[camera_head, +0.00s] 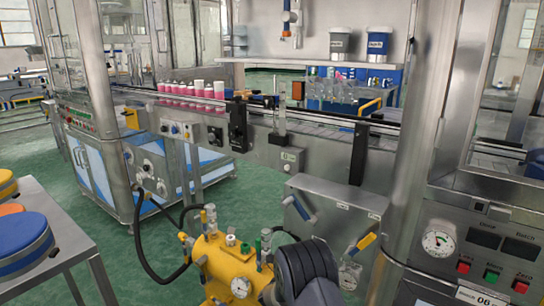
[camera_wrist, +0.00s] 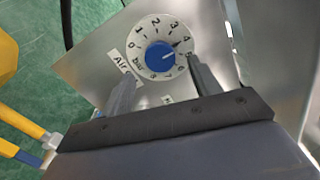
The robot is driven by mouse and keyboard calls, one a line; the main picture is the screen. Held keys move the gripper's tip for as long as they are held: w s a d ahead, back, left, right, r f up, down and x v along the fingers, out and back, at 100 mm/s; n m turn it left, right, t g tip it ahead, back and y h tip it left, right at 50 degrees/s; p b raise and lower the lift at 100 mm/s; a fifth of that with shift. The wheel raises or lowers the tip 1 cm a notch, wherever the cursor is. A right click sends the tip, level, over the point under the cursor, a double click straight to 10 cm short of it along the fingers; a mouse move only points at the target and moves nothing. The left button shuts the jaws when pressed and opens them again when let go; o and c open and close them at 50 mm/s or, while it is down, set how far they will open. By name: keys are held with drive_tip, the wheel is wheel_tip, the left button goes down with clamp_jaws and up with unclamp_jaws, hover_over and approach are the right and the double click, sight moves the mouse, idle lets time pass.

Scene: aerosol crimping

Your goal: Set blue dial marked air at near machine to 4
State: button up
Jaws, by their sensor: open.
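The blue dial (camera_wrist: 160,56) shows in the wrist view at the centre of a round white scale with numbers from 0 upward. A label reading "Air" and the word "bar" sit beside it. A small dark pointer mark lies at its upper right, close to the 4; the exact reading is hard to tell. My gripper (camera_wrist: 162,69) is open, with one finger at the dial's lower left and the other at its right. The fingers are apart from the blue knob in the picture; their depth is unclear. I cannot make out the dial in the head view.
A yellow tank (camera_head: 222,268) with valves and gauges stands beside my dark arm. A grey metal box (camera_head: 335,205) with a blue-handled valve is behind it. A control panel (camera_head: 480,245) with a gauge and buttons is at right. Pink cans (camera_head: 192,91) line the conveyor.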

drive_tip(key=x, duration=0.3)
drive_tip(key=shift+w+d+b, duration=0.2)
drive_tip(key=shift+w+b, duration=0.1)
drive_tip(key=shift+b, duration=0.1)
